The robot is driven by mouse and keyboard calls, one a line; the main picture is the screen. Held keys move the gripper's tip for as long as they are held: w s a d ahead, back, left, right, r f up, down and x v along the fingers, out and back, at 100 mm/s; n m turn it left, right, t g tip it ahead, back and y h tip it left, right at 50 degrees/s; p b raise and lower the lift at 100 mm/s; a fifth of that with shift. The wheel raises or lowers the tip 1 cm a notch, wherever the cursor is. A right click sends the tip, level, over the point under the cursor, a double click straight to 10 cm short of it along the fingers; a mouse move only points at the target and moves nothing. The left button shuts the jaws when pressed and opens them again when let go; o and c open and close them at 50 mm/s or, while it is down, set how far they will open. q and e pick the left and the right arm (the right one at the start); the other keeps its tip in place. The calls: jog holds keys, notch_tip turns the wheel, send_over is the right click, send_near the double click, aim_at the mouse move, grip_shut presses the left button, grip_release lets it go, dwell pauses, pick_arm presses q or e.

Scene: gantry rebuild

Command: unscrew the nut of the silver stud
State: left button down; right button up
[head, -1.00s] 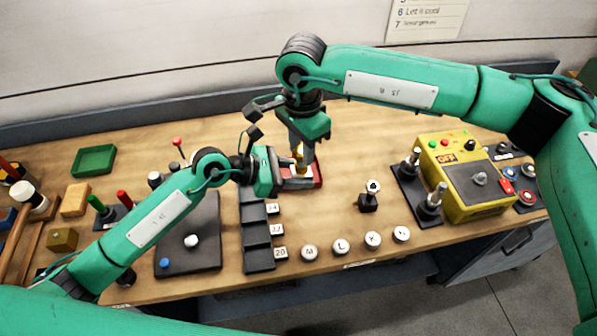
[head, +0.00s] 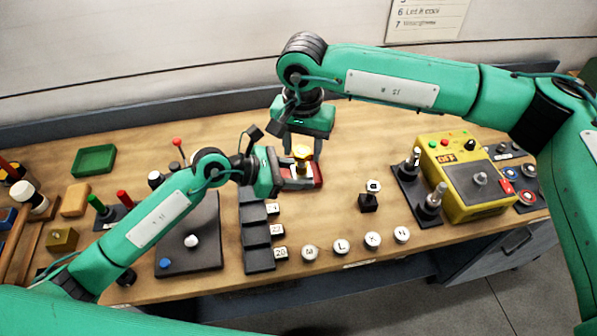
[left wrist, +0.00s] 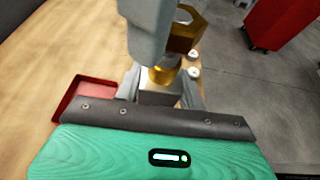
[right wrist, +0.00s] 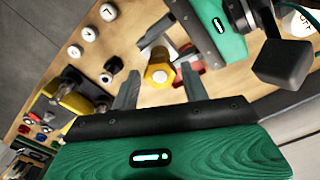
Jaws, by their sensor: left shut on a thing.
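A gold hex nut (head: 303,152) sits on an upright stud at the red tray (head: 318,176). The nut shows in the right wrist view (right wrist: 158,73), and in the left wrist view (left wrist: 187,30) a silver tip shows in its top. A gold collar (left wrist: 165,73) and a silver block (left wrist: 158,98) are below it. My left gripper (head: 297,181) is shut on the silver block, low beside the tray. My right gripper (right wrist: 160,85) points down from above, open, with one finger on each side of the nut and gaps visible. The stud's threads are hidden.
A small black holder (head: 369,202) stands between. Dark stepped blocks (head: 257,235) and round lettered buttons (head: 341,247) lie in front. My two arms are close together.

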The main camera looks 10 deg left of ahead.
jog(key=o, duration=0.9)
jog(key=shift+a, duration=0.1)
jog(key=m, duration=0.5)
jog(key=shift+m, duration=0.3)
jog(key=m, duration=1.8)
